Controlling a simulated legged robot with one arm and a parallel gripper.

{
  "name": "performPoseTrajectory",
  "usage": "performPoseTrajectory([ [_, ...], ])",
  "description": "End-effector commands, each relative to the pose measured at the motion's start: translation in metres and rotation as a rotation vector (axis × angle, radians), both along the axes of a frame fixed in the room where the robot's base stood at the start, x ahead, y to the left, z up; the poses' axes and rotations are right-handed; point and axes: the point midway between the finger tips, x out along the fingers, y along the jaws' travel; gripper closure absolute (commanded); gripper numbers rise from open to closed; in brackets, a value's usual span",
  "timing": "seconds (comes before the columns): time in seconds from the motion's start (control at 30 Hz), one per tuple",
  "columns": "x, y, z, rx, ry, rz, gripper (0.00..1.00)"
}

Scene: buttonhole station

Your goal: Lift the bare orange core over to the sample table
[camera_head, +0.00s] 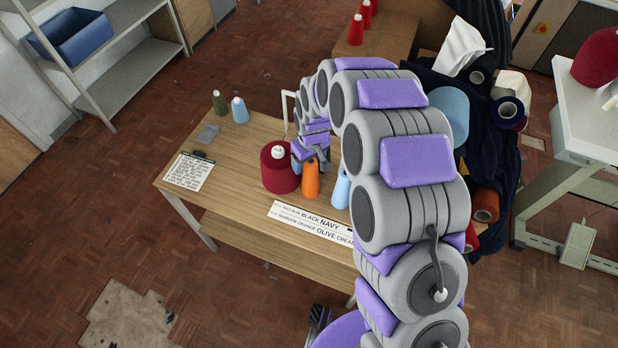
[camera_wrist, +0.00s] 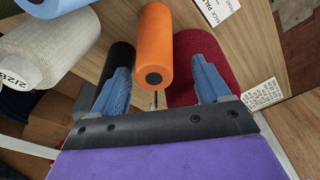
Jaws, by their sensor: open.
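The orange core (camera_head: 311,182) stands upright on the wooden table, close beside a wide maroon spool (camera_head: 280,178). In the wrist view the orange core (camera_wrist: 153,45) shows a smooth body and a dark hole in its near end. My gripper (camera_head: 312,158) is just above and behind it. The jaws (camera_wrist: 163,80) are open, with a blue finger on each side of the core's near end; I cannot see either finger touching it. Which surface is the sample table is not marked; a pale table (camera_head: 590,125) stands at the right.
A light blue cone (camera_head: 341,190) stands right of the core. The wrist view shows a black cone (camera_wrist: 118,62) and a grey-white cone (camera_wrist: 45,48) nearby. A label strip (camera_head: 310,221) lies in front. Olive (camera_head: 219,103) and blue (camera_head: 239,111) cones stand at the back left. The table's left is mostly clear.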

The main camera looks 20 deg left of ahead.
Motion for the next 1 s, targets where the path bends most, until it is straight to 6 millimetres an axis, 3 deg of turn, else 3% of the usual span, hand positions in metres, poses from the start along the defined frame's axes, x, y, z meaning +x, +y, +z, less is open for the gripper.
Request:
performPoseTrajectory([
  [0.17, 0.001, -0.003, -0.026, 0.003, 0.003, -0.002, 0.24],
  [0.43, 0.001, -0.003, -0.027, 0.004, 0.002, -0.002, 0.25],
  [1.0, 0.002, -0.002, -0.029, 0.003, 0.003, -0.002, 0.79],
])
